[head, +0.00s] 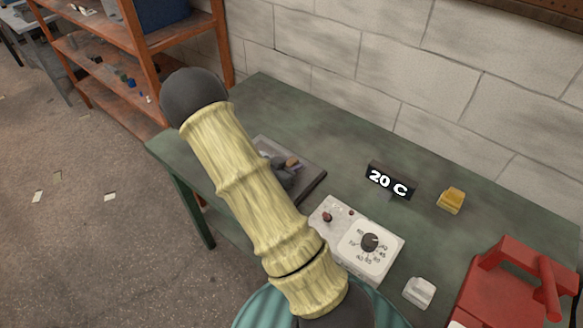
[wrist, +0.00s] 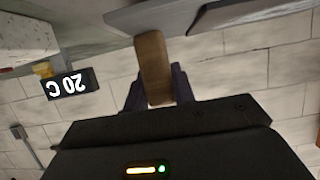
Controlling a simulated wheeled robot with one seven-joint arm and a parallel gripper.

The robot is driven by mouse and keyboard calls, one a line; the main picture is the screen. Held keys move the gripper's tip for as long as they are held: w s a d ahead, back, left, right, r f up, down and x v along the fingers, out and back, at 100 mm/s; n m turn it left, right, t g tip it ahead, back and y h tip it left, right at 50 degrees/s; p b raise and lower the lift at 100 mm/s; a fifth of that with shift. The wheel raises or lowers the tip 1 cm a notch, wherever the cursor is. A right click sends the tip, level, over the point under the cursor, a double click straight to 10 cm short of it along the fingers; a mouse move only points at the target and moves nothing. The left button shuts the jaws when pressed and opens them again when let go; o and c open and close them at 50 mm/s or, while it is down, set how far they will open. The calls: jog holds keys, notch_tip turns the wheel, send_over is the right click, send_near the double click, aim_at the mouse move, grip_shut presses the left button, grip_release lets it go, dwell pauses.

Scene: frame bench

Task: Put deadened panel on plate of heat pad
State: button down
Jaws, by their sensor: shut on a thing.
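A brown panel (wrist: 153,62), which I take to be the deadened panel, is between the two dark fingers of my gripper (wrist: 156,88) in the wrist view. The fingers are shut on it. Its far end meets the grey plate (wrist: 205,14) in that view; I cannot tell if they touch. In the head view the dark plate (head: 312,185) lies on the green bench, partly hidden by my arm. My gripper (head: 285,172) and a bit of the brown panel (head: 293,163) show over it. The control box (head: 362,258) with a dial stands beside the plate.
A black display (head: 390,181) reading 20 C stands behind the control box. A yellow block (head: 451,200), a white block (head: 419,291) and a red toolbox (head: 512,285) are on the right. The far left of the green bench (head: 262,105) is clear. An orange shelf (head: 135,50) stands at left.

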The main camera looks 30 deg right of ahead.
jog(key=shift+f, duration=0.75)
jog(key=shift+f, duration=0.15)
jog(key=c, duration=1.2)
grip_release()
jog(key=shift+o, duration=0.2)
jog(key=b+v, duration=0.1)
jog(key=v, duration=1.1)
jog(key=shift+r, duration=0.2)
